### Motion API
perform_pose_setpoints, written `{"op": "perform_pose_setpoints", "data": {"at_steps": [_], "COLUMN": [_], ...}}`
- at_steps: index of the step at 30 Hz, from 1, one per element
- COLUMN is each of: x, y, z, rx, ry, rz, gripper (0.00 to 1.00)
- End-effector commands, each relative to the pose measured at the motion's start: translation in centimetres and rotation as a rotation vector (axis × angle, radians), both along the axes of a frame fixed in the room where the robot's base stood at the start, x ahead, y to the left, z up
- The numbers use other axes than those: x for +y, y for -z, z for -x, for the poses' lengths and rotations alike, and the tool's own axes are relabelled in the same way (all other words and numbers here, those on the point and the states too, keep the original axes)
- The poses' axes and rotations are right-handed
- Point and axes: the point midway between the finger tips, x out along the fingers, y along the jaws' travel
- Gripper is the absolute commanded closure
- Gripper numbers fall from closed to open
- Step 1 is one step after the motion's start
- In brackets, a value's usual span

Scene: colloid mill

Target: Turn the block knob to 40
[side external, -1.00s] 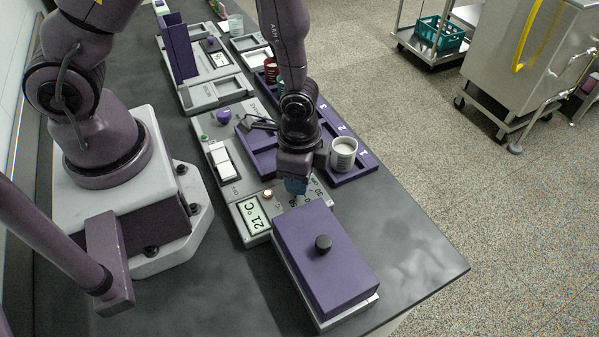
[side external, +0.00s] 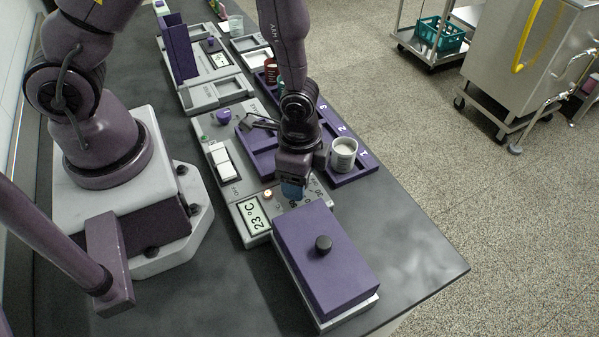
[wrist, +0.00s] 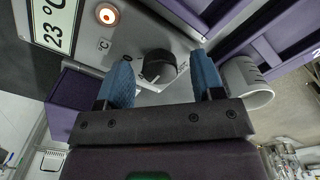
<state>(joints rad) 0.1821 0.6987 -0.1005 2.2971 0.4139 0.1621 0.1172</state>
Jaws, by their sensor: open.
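The block knob (wrist: 158,65) is a round black knob with a pale pointer mark, on a grey panel in the wrist view. My gripper (wrist: 161,72) has its two blue fingers apart, one on each side of the knob; a gap shows on both sides. In the side external view my gripper (side external: 292,188) is low over the panel and hides the knob. The display (side external: 254,216) next to it reads 23 °C, also in the wrist view (wrist: 53,22). The dial numbers are partly covered and I cannot read the knob's setting.
A lit orange indicator (wrist: 107,15) sits beside the display. A purple block with a black top knob (side external: 323,262) stands close in front of my gripper. A purple numbered rack (side external: 352,173) with a white cup (side external: 343,155) is close on the right. White switches (side external: 221,160) lie to the left.

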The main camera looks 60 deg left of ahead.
Motion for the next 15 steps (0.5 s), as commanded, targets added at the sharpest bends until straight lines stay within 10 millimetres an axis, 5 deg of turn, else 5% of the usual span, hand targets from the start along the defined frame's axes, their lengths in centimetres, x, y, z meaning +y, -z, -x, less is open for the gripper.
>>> {"op": "perform_pose_setpoints", "data": {"at_steps": [7,15], "x": [0.0,0.1], "y": [-1.5,-6.9], "z": [-0.1,-0.2], "rx": [-0.004,-0.008], "ry": [-0.001,-0.004], "rz": [0.002,0.001], "gripper": [0.39,0.39]}}
